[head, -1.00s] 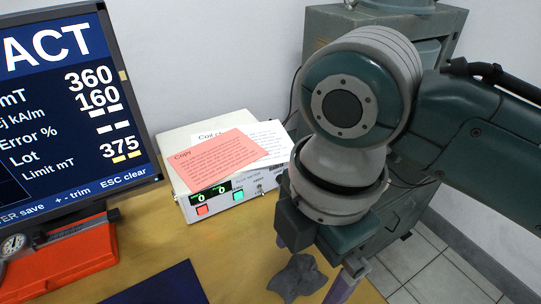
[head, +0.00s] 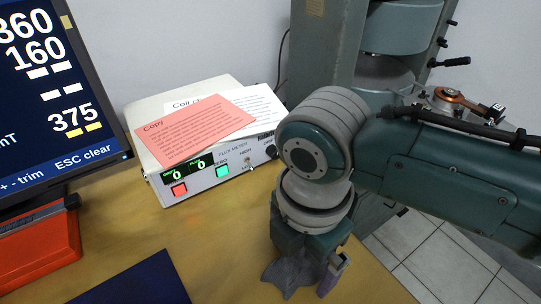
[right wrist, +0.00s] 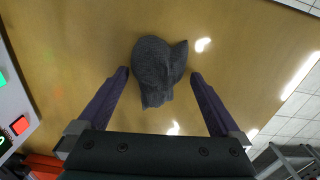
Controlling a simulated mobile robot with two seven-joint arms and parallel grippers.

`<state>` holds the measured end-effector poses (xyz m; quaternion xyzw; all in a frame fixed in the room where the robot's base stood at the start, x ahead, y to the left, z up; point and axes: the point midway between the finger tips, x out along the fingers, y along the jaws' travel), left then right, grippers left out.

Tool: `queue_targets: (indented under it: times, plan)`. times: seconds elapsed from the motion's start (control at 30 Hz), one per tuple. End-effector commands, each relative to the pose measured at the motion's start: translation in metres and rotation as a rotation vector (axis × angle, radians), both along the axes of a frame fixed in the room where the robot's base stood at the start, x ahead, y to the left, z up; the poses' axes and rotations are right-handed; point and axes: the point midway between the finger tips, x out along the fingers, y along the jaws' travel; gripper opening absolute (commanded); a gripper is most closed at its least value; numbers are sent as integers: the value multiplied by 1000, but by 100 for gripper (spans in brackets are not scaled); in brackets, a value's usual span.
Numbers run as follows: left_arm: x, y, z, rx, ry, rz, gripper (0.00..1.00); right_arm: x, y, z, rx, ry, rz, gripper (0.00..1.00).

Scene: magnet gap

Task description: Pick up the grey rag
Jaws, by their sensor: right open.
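The grey rag (right wrist: 157,70) lies crumpled on the wooden table in the right wrist view. It also shows in the head view (head: 288,274), partly hidden behind my right gripper. My right gripper (right wrist: 159,76) is open, with one purple finger on each side of the rag. The fingertips stand apart from the cloth, with bare table showing on both sides. In the head view the right gripper (head: 303,272) points down over the rag. My left gripper is not in view.
A flux meter (head: 205,174) with a pink paper (head: 196,135) and a white paper on it stands behind. A monitor (head: 50,90) and an orange case (head: 40,252) are at the left. A dark blue mat (head: 135,284) lies in front. The table ends at the right, above tiled floor.

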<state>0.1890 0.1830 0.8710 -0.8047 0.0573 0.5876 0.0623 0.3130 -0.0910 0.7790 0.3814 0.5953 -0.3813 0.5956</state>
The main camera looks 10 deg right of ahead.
Motion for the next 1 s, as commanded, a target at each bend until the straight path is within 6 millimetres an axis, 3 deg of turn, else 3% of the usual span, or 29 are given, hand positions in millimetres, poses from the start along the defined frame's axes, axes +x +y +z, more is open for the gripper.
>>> queue_targets:
  times: [0.23,0.9,1.0]
  plan:
    - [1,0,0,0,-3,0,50,0,0,-2,0,0,0,99]
    - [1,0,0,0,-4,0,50,0,0,-1,-1,0,-1,24]
    - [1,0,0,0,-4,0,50,0,0,-1,0,0,-1,18]
